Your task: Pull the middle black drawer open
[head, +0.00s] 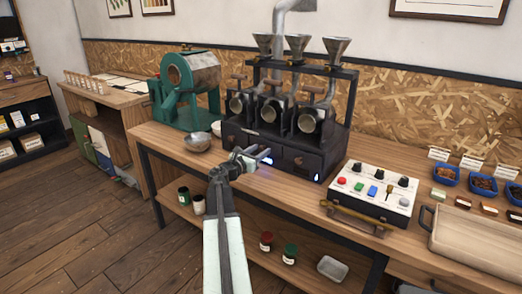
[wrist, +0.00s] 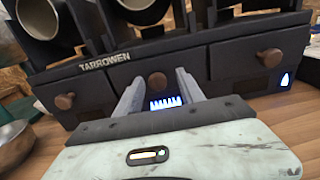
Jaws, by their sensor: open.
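The middle black drawer (wrist: 194,68) is in the front of a dark roasting machine marked TARROWEN. It looks shut, level with its neighbours. Its round brown knob (wrist: 157,80) shows between my fingers in the wrist view. My gripper (head: 262,155) is open in front of the machine, one finger on each side of the knob. I cannot tell whether the fingertips touch the drawer face. In the head view, my gripper partly hides the middle drawer.
The left drawer knob (wrist: 65,101) and right drawer knob (wrist: 268,55) flank the middle one. Blue flame marks (wrist: 165,103) show low on the front. A metal bowl (head: 197,142) stands left on the bench, and a button panel (head: 373,192) stands right. Bare wood lies before the machine.

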